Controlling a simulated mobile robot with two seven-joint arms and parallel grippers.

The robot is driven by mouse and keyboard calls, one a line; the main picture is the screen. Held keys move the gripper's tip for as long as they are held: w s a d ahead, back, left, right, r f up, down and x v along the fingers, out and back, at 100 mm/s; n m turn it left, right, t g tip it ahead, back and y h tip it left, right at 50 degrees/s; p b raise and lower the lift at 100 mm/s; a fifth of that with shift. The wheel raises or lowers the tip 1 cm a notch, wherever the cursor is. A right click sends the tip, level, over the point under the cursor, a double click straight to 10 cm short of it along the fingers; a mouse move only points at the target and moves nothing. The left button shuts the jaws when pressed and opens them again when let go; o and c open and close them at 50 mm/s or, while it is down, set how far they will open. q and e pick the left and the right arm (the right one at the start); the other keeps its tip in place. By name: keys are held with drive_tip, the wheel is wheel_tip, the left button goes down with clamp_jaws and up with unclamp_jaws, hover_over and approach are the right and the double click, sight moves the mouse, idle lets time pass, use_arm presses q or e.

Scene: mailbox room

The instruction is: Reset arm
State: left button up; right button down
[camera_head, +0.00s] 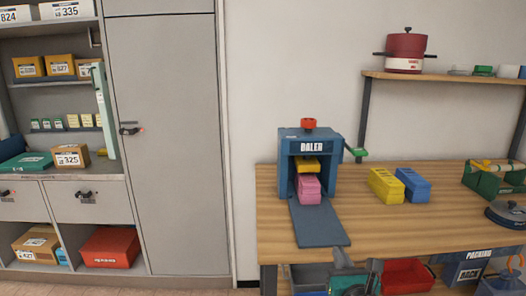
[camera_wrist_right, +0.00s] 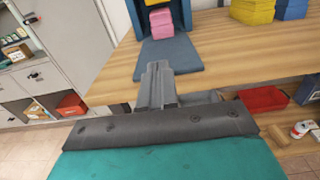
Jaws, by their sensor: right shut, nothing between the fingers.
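My right gripper (camera_head: 342,258) shows at the bottom of the head view, in front of the table's front edge. In the right wrist view its grey fingers (camera_wrist_right: 157,80) are closed together with nothing between them. They point toward the grey-blue flap of the baler (camera_wrist_right: 168,58), and appear apart from it. My left gripper is in neither view.
The blue baler (camera_head: 309,148) stands on the wooden table (camera_head: 400,240) with pink and yellow blocks in its opening. A yellow block (camera_head: 385,184) and a blue block (camera_head: 412,184) stand right of it. A red bin (camera_head: 407,276) sits below the tabletop. Grey cabinets (camera_head: 170,150) stand left.

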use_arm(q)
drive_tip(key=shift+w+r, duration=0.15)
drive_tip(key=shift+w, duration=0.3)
use_arm(e)
drive_tip(key=s+f+m+g, duration=0.2)
drive_tip(key=s+f+m, duration=0.4)
drive_tip(key=s+m, duration=0.3)
drive_tip(key=s+f+m+g+y, duration=0.1)
drive_tip(key=s+f+m, duration=0.5)
drive_tip(key=m, duration=0.7)
drive_tip(key=s+f+m+g, duration=0.4)
drive_tip(key=s+f+m, duration=0.1)
drive_tip(key=s+m, duration=0.6)
drive_tip(key=shift+s+f+m, duration=0.3)
drive_tip(key=shift+f+m, duration=0.1)
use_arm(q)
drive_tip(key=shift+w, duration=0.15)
